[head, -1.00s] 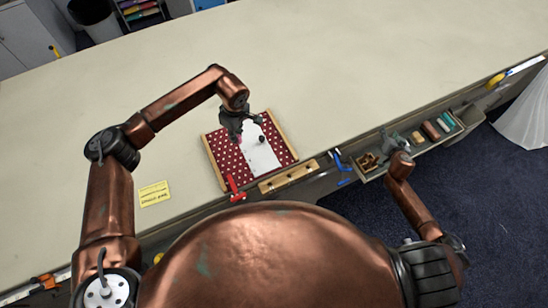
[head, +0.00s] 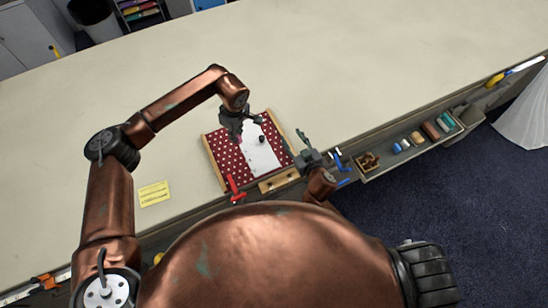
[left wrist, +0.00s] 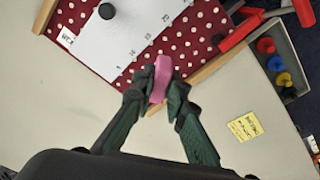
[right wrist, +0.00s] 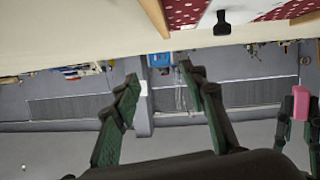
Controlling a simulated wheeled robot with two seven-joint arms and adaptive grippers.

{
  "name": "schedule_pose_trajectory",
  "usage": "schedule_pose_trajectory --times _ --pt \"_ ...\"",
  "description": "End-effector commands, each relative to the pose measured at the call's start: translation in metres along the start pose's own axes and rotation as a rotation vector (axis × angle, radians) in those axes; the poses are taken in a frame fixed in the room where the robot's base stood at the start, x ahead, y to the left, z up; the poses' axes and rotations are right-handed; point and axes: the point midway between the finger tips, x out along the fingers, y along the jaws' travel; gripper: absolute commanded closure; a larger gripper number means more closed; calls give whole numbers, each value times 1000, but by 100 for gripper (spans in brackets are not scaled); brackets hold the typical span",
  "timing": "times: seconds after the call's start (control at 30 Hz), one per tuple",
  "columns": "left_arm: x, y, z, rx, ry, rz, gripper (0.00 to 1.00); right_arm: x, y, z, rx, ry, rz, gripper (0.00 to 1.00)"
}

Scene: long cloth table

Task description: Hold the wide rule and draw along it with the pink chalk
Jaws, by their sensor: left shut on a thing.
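The wide rule (head: 264,160) is a white plate with printed numbers and a black knob (head: 262,139). It lies on a red cloth with white dots (head: 228,160). My left gripper (head: 243,132) is shut on the pink chalk (left wrist: 160,78), held beside the rule's numbered edge in the left wrist view; I cannot tell if the chalk touches the cloth. The chalk also shows at the right of the right wrist view (right wrist: 301,103). My right gripper (right wrist: 160,78) is open and empty, just right of the cloth in the head view (head: 303,145).
Wooden strips (head: 214,163) edge the cloth. A red clamp (head: 235,188) stands at its near left corner. A yellow note (head: 154,194) lies left. A trough with small items (head: 405,145) runs along the table's front edge. The far table is clear.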

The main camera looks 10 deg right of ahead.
Motion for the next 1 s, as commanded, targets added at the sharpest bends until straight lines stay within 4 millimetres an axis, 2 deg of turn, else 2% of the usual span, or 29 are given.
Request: schedule_pose_trajectory --times 0.03,0.1,0.2,0.3,0.43,0.57,1.0 --pt "0 0 0 0 0 0 100 -8 -23 7 32 -11 -19 60" --pt "0 0 0 0 0 0 100 -17 -48 14 61 -21 -39 60" --pt "0 0 0 -1 0 0 100 -28 -75 18 95 -31 -59 60" --pt "0 0 0 -1 0 0 100 -34 -90 19 113 -36 -69 60" --pt "0 0 0 0 0 0 100 -33 -98 19 120 -37 -74 60" --pt "0 0 0 0 0 0 100 -19 -99 19 119 -37 -75 60" --pt "0 0 0 1 0 0 100 58 -104 22 121 -38 -74 60"
